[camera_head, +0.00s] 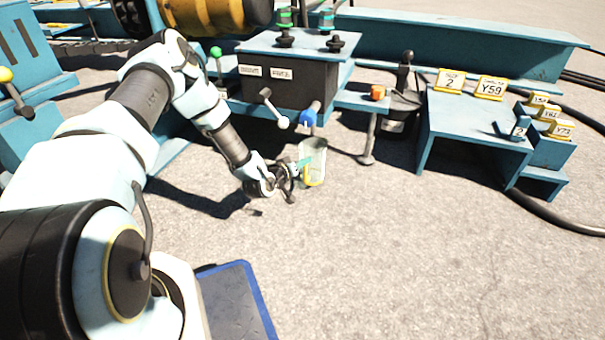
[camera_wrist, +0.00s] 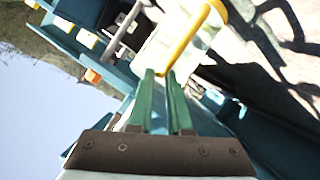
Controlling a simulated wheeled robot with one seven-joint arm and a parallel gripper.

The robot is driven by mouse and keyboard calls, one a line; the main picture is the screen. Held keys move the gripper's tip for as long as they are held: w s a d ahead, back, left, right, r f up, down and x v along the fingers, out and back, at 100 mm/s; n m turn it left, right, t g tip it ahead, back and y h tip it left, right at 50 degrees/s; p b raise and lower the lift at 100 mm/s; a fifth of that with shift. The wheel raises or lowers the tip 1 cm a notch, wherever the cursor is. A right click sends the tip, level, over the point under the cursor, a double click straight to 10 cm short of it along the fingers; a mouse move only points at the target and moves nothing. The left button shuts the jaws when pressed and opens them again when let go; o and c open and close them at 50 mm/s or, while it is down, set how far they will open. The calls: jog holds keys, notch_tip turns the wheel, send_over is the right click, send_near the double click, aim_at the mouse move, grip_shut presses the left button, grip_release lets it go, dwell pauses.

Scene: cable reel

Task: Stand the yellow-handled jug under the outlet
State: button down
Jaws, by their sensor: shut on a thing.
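The clear jug (camera_head: 317,150) with its yellow handle (camera_head: 313,182) is roughly upright in the head view. My gripper (camera_head: 297,165) is shut on the handle, coming from the left. In the wrist view my green fingertips (camera_wrist: 165,80) meet the yellow handle (camera_wrist: 193,38), and the pale jug body (camera_wrist: 215,25) lies beyond it. The blue outlet (camera_head: 307,118) on the dark box (camera_head: 285,92) shows just above the jug's mouth. I cannot tell whether the mouth is exactly below it in depth, nor whether the jug's base touches anything.
A lever with a pale knob (camera_head: 282,122) sticks out left of the outlet. A blue bench (camera_head: 470,120) with yellow number tags (camera_head: 491,88) stands right. The ground in front is clear.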

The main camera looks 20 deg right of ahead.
aim_at(309, 167)
notch_tip(309, 167, down, 4)
jog(key=shift+a+r+b, duration=0.1)
jog(key=shift+r+b, duration=0.1)
jog(key=shift+b, duration=0.5)
jog(key=shift+r, duration=0.1)
jog(key=c, duration=0.8)
grip_release()
jog(key=shift+c, duration=0.2)
